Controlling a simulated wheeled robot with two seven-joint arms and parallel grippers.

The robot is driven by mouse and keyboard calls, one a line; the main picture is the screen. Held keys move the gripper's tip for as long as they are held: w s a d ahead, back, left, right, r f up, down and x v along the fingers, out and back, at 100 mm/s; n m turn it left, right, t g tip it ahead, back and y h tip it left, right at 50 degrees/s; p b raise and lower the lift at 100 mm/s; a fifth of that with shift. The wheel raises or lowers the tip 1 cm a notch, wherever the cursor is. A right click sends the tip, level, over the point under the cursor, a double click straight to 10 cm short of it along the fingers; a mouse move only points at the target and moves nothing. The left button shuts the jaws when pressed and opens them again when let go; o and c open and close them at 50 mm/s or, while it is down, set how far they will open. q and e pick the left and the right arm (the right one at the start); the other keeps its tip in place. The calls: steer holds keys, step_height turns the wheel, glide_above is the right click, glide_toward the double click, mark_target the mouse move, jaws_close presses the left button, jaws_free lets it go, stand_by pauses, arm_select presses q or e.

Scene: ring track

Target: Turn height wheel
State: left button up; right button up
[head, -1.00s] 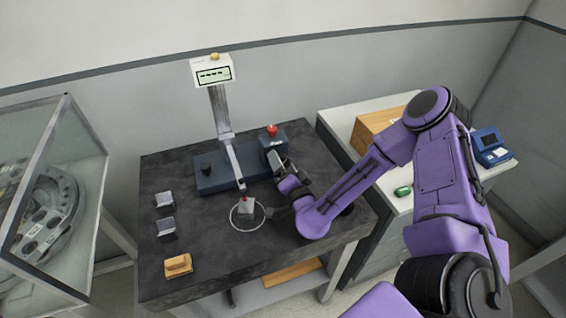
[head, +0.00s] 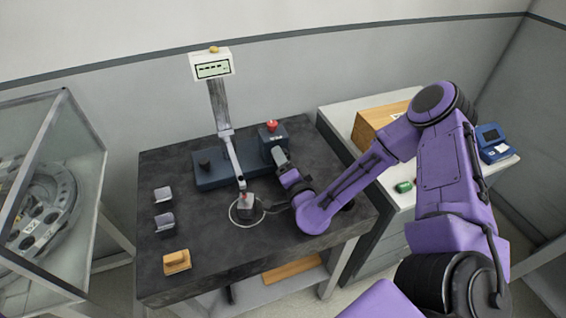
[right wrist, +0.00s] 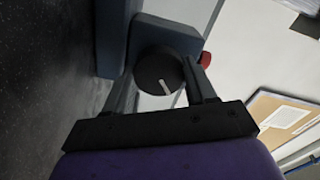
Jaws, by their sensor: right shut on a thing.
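The height wheel (right wrist: 158,68) is a round black knob with a white line on its face, in the right wrist view. It sits on the side of a blue-grey block (head: 271,133) with a red button on top. My right gripper (head: 280,157) is at the block's near side in the head view. Its fingers stand on both sides of the wheel in the right wrist view, shut on it. In the head view the gripper hides the wheel. My left gripper is not in view.
Small grey pieces and an orange block (head: 177,262) lie at left. A glass case (head: 60,190) stands left.

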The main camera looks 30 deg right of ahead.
steer(key=shift+f+m+b, duration=0.15)
steer(key=shift+m+b, duration=1)
steer(key=shift+m, duration=1.45)
steer(key=o, duration=1)
steer(key=shift+s, duration=0.1)
steer(key=shift+o, duration=0.2)
